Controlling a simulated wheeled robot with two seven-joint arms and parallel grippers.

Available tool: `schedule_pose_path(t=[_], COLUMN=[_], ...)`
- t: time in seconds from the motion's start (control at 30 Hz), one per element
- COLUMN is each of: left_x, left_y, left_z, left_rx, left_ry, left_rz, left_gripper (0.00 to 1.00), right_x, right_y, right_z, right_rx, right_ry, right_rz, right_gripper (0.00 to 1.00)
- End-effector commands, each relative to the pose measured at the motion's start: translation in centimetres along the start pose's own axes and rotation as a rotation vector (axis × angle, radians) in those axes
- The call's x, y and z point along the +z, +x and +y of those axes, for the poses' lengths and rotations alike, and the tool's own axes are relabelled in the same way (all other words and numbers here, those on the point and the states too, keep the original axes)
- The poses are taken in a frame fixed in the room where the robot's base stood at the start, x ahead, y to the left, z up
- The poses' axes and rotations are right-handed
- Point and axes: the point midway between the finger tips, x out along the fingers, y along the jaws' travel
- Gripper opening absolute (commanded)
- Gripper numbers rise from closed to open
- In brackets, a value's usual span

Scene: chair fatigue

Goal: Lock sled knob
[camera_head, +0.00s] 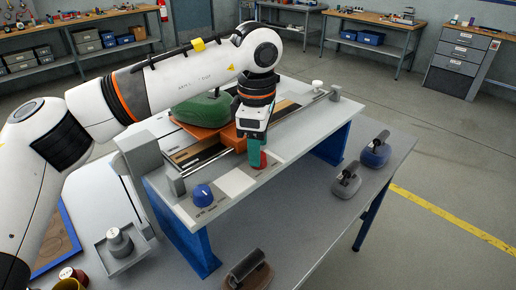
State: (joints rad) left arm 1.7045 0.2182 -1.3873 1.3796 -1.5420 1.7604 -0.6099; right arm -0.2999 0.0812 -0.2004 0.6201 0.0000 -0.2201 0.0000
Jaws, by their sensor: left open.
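My left arm reaches in from the left across the bench fixture, and its gripper (256,160) points down at the front edge of an orange sled (229,137). The teal fingers are open. A small red knob (264,160) shows right at the fingertips; fingers partly hide it, and I cannot tell whether they touch it. A green seat-like form (205,107) rests on the sled, partly behind my arm. The sled sits on a long rail fixture (303,108). My right gripper is not in view.
A blue knob (202,195) stands on the fixture's near left corner. Weights with handles, one blue (375,154), one grey (346,184) and one dark brown (248,271), rest on the grey table (310,225). A small tray (122,251) holds a metal weight at lower left.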

Motion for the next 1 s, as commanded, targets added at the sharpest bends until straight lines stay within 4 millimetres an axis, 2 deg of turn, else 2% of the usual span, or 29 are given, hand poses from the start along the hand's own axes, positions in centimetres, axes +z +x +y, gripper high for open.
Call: schedule_pose_path(t=[0.3, 0.5, 0.67, 1.0], left_x=[0.0, 0.0, 0.1, 0.1], left_y=[-6.8, -9.7, -10.5, -10.6], left_z=[0.0, -0.1, 0.0, 0.0], left_rx=[-0.005, -0.004, -0.002, -0.002], left_ry=[-0.001, -0.001, 0.000, 0.000], left_rz=[0.000, 0.000, 0.000, 0.000], left_gripper=[0.52, 0.52, 0.52, 0.52], right_x=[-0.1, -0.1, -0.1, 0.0], right_y=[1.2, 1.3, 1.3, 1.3], right_z=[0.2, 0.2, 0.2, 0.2], right_rx=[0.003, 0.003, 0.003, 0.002], right_ry=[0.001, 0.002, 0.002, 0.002], right_rz=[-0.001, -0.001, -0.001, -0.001], right_gripper=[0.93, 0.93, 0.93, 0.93])
